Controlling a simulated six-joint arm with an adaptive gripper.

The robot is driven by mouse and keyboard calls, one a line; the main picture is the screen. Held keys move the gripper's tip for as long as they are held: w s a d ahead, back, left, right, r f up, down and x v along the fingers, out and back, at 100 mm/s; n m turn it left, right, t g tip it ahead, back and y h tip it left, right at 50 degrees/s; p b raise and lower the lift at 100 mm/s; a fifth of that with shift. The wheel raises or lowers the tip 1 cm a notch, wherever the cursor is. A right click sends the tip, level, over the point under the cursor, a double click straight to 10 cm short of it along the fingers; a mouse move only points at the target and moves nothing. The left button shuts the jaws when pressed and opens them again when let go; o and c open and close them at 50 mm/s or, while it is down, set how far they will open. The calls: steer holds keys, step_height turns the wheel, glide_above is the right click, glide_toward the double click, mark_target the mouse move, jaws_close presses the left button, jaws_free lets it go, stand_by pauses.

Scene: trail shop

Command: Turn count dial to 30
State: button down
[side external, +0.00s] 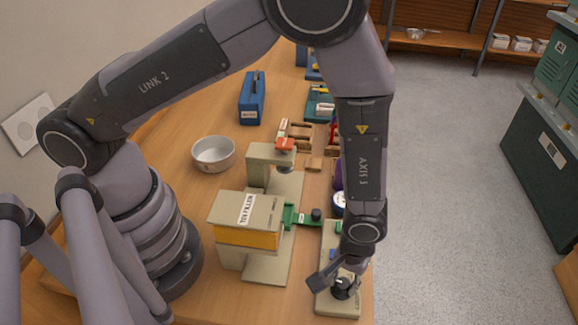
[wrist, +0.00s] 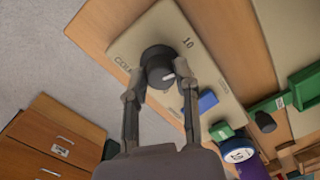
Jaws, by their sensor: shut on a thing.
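The count dial (wrist: 158,66) is a dark round knob with a pale pointer line, set on a beige panel (wrist: 172,27). The number 10 and partly readable lettering are printed near it. My gripper (wrist: 160,80) is shut on the dial, one finger on each side. The pointer line aims toward the lower right in the wrist view, away from the 10 mark. In the side external view the dial (side external: 343,284) is at the near end of the beige panel (side external: 331,306), partly hidden by my gripper (side external: 343,280). No 30 mark can be read.
A blue button (wrist: 208,101) and a green button (wrist: 221,131) sit on the same panel. A beige machine (side external: 243,213) with a green slide (side external: 300,217) stands to its left.

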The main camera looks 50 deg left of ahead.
steer(key=m, duration=0.5)
steer(key=shift+m, duration=0.3)
steer(key=m, duration=0.5)
steer(key=shift+a, duration=0.1)
steer(key=m, duration=0.5)
steer(key=shift+m+t, duration=0.3)
steer(key=shift+m, duration=2.3)
steer(key=c, duration=0.8)
jaws_free()
